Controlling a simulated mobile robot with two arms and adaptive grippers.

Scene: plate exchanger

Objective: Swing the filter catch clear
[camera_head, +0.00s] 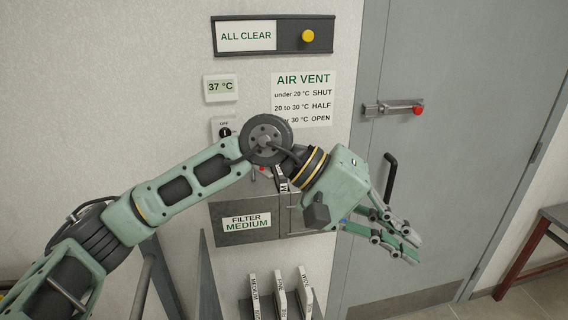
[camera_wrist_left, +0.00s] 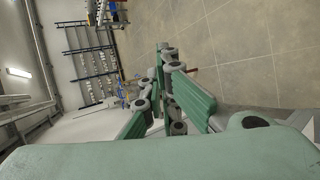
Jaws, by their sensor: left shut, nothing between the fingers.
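The grey filter box (camera_head: 238,235), labelled FILTER MEDIUM, is on the wall at lower middle. My left arm and wrist cover its upper right part. I cannot make out the filter catch for certain; it may be hidden behind my arm. My left gripper (camera_head: 412,246) is shut and empty. It is to the right of the filter box, in front of the grey door, and apart from the box. The left wrist view shows its fingers (camera_wrist_left: 168,92) together, with floor beyond them. My right gripper is not in view.
Several labelled upright filter plates (camera_head: 280,294) stand below the box. The grey door (camera_head: 450,190) has a bolt with a red knob (camera_head: 418,110) and a black handle (camera_head: 390,178). A wall dial (camera_head: 225,132) and AIR VENT sign (camera_head: 303,85) are above. A bench (camera_head: 540,235) stands at right.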

